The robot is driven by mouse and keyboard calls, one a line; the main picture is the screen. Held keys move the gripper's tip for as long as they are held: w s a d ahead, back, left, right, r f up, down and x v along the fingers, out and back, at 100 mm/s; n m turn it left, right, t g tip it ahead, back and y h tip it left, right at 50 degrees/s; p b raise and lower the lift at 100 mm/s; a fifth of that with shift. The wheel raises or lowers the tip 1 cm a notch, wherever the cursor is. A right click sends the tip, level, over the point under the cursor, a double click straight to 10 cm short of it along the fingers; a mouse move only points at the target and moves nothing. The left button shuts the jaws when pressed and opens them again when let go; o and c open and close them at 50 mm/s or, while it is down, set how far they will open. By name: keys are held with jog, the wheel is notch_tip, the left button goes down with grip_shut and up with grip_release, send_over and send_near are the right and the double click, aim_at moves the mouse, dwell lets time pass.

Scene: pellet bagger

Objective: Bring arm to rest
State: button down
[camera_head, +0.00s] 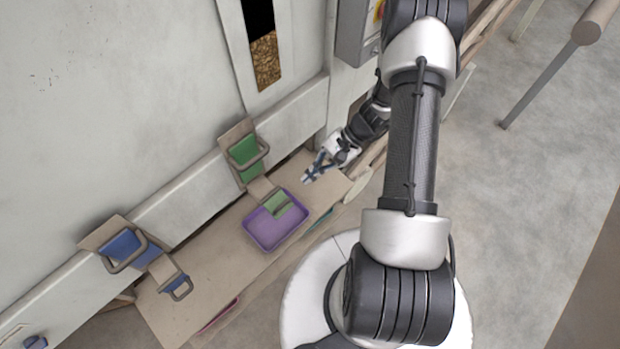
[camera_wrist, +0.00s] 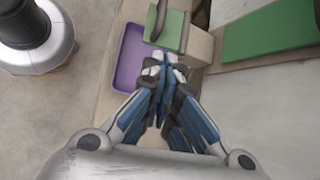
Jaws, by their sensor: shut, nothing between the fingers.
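My gripper (camera_head: 311,176) is at the far end of my arm, above the right end of the beige shelf (camera_head: 215,250) along the machine. Its fingers are together with nothing between them. In the wrist view my gripper (camera_wrist: 165,65) points towards the purple tray (camera_wrist: 128,62). In the head view the purple tray (camera_head: 275,236) lies on the shelf, left of and apart from my gripper. My arm reaches up from the base and bends over to the shelf.
A green block with a handle (camera_head: 244,150) and a blue one (camera_head: 122,244) are on the machine wall (camera_head: 110,100). A smaller blue handled piece (camera_head: 178,287) is at the shelf. A grey control box (camera_head: 354,35) hangs near my arm.

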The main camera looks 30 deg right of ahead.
jog(key=s+a+r+n+h+b, duration=0.1)
jog(key=a+r+n+h+b, duration=0.15)
jog(key=r, duration=0.75)
jog(key=s+a+r+n+h+b, duration=0.15)
jog(key=r+n, duration=0.25)
jog(key=r, duration=0.5)
jog(key=s+a+r+n+t+h+b, duration=0.1)
jog(key=s+r+n+t+h+b, duration=0.3)
jog(key=s+r, duration=0.4)
jog(key=s+n+b, duration=0.1)
jog(key=s+n, duration=0.1)
jog(key=s, duration=0.2)
jog(key=shift+s+a+r+h, duration=0.15)
jog(key=shift+s+a+h, duration=0.2)
jog(key=shift+a+h, duration=0.05)
